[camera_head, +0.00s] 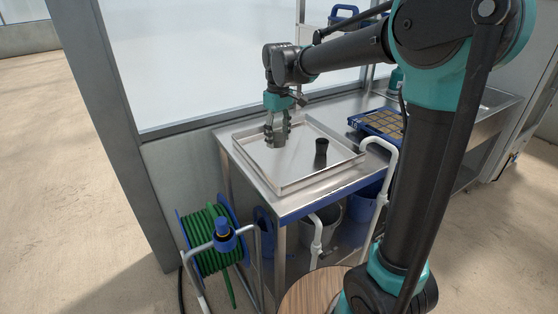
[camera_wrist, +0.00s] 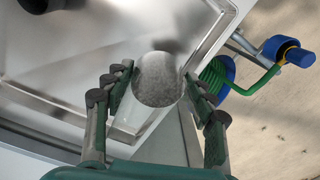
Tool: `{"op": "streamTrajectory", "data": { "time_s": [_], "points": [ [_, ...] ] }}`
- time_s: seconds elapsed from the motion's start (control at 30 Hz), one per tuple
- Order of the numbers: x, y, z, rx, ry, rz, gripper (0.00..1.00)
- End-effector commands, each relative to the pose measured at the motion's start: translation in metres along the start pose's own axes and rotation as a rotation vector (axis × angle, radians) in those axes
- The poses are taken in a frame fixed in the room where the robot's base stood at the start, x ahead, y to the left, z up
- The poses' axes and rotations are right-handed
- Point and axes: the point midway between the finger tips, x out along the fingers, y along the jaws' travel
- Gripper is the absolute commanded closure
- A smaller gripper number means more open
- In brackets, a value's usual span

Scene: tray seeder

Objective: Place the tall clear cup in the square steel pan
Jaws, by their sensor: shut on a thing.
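The tall clear cup (camera_wrist: 158,82) is between the fingers of my gripper (camera_wrist: 155,100) in the wrist view, its round end facing the camera. My gripper (camera_head: 278,132) is shut on it and points down above the left part of the square steel pan (camera_head: 296,160) in the head view. The pan also shows in the wrist view (camera_wrist: 100,45), behind the cup. The cup is hard to make out in the head view, and I cannot tell whether its base touches the pan floor.
A dark cup (camera_head: 321,152) stands in the pan, right of my gripper. A blue tray with brown squares (camera_head: 380,122) lies farther right on the steel bench. A green hose reel (camera_head: 212,240) stands on the floor at the bench's left. A glass panel rises behind the bench.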

Motion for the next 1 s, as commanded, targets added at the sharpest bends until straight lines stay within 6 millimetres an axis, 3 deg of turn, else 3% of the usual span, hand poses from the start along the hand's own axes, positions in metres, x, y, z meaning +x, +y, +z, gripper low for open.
{"op": "streamTrajectory", "data": {
  "time_s": [0.2,0.63,1.0],
  "points": [
    [0.045,0.001,0.000,0.001,0.000,0.000,0.78],
    [0.090,0.002,0.000,0.001,0.000,0.000,0.78],
    [0.097,0.001,0.000,0.001,0.000,0.000,0.78]
  ]
}}
